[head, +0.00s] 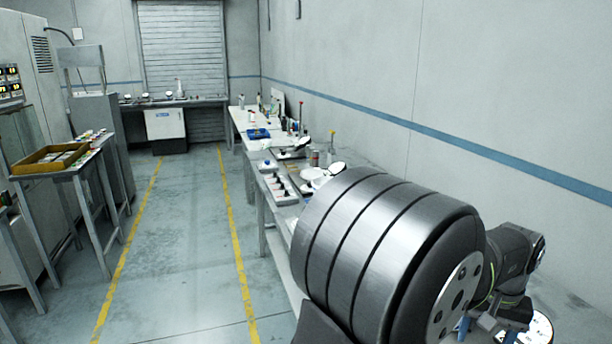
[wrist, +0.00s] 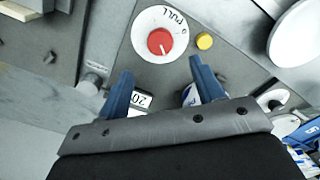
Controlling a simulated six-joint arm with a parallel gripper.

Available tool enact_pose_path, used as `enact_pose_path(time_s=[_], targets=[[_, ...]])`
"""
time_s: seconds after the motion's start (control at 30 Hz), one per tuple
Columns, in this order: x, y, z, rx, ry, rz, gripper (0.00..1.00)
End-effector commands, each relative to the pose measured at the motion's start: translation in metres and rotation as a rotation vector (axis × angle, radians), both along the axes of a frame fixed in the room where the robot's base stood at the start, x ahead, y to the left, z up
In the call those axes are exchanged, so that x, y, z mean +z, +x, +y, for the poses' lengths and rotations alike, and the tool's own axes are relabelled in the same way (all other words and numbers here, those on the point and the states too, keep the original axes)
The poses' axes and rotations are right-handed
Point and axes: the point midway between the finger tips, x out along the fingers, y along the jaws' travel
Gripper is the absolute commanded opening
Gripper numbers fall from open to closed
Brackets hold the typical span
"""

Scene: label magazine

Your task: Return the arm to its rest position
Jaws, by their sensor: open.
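My gripper (wrist: 161,85) shows at the bottom of the wrist view, with two blue fingers spread apart and nothing held between them. Ahead of it is a grey panel (wrist: 135,62) with a red knob (wrist: 160,41) on a white disc marked "PULL". A yellow button (wrist: 204,41) sits just right of the disc. A blue and white item is partly hidden by the right finger.
In the head view, workbenches (head: 240,123) line the right wall. A wooden tray (head: 30,164) sits on a left table. The marked aisle is clear.

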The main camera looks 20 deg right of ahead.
Motion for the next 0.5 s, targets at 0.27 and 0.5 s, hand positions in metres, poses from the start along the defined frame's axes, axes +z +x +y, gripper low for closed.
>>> enact_pose_path(time_s=[0.27, 0.5], targets=[[0.058, 0.000, -0.001, -0.001, -0.004, -0.001, 0.61], [0.066, 0.001, -0.002, -0.082, 0.004, 0.001, 0.61]])
